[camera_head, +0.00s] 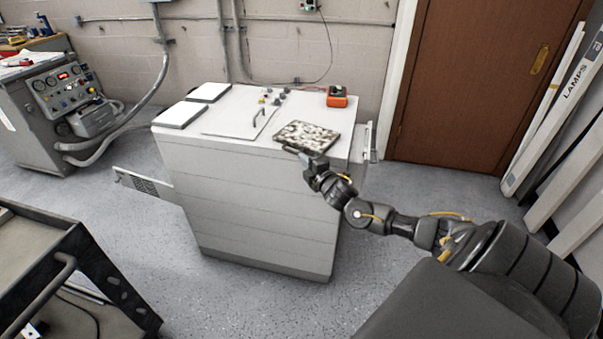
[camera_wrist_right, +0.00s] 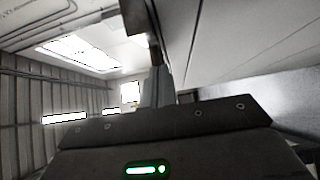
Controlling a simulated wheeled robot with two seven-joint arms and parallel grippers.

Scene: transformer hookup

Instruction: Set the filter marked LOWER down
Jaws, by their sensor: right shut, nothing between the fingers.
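A flat, mottled grey and cream filter-like panel (camera_head: 308,137) lies on top of the white cabinet (camera_head: 262,185), near its front right edge. I cannot read the word LOWER on it or on anything else. My right gripper (camera_head: 290,150) is shut and empty at the cabinet's front top edge, just left of and below the panel's near edge. I cannot tell whether it touches the panel or the cabinet. The right wrist view shows the dark gripper body (camera_wrist_right: 165,140) against the ceiling and a pale surface, with no panel visible. My left gripper is out of view.
Two white-topped flat pieces (camera_head: 181,114) lie on the cabinet's left side. An orange meter (camera_head: 337,97) stands at its back right. A perforated grille flap (camera_head: 142,183) sticks out at its left. A dark cart (camera_head: 60,265) stands at front left. Floor between is clear.

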